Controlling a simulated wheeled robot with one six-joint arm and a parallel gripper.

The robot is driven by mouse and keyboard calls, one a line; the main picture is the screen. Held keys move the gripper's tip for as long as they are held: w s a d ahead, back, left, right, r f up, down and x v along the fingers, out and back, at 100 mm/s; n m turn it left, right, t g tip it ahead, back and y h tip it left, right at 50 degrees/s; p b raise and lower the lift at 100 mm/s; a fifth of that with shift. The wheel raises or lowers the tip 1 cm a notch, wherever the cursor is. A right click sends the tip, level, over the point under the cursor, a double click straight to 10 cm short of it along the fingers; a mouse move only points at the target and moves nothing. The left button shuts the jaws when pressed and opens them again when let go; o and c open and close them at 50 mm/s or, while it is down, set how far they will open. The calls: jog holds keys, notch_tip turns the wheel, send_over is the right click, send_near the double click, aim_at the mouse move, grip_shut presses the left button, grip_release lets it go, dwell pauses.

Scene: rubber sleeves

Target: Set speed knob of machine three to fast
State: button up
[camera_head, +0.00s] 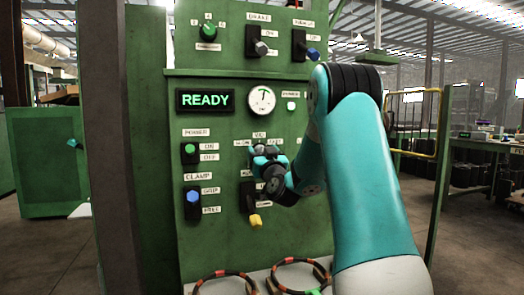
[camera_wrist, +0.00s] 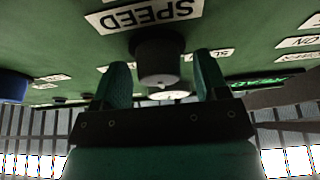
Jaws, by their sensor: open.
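The green machine panel (camera_head: 230,118) stands in front of me, with no machine number that I can read. My gripper (camera_head: 265,158) is at the panel's middle and hides the speed knob in the head view. In the wrist view, which is upside down, the dark round speed knob (camera_wrist: 160,60) sits between the two green fingers of my open gripper (camera_wrist: 162,82). The fingers are on either side of it; I cannot tell whether they touch it. A SPEED label (camera_wrist: 145,14) is beside the knob. A slow label (camera_head: 243,142) shows left of my gripper. The knob's pointer setting is unclear.
A READY display (camera_head: 205,100) and a round gauge (camera_head: 261,99) are above. A yellow-tipped lever (camera_head: 255,220) is close below my gripper. Ringed sleeves (camera_head: 225,275) lie at the bottom.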

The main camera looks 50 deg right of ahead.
jog(key=c, duration=0.9)
